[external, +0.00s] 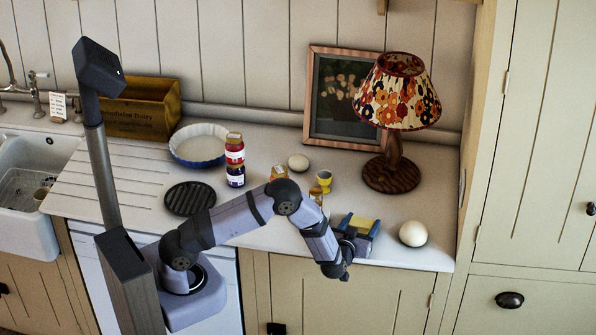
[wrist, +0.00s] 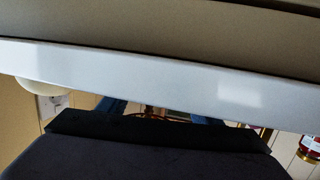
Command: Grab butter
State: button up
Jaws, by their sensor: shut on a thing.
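The butter appears as a yellow block (external: 361,224) near the counter's front edge, right of centre in the external view. My gripper (external: 355,232) is around it, shut on it, with the blue-grey fingers hiding part of its sides. From this angle I cannot tell whether the butter touches the counter or is slightly raised. In the wrist view, the dark gripper body covers the bottom and hides most of what is held. Only bits of the blue fingers and a thin brownish strip show between them.
A white round object (external: 413,233) stands close on the right. The lamp (external: 391,172) is behind, with a framed picture (external: 340,97). A yellow cup (external: 324,180), a white egg-like object (external: 298,163) and jars (external: 235,150) stand to the left. A black trivet (external: 190,198) lies further left.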

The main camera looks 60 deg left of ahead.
aim_at(362, 222)
jog(key=shift+r+b, duration=0.95)
jog(key=shift+r, duration=4)
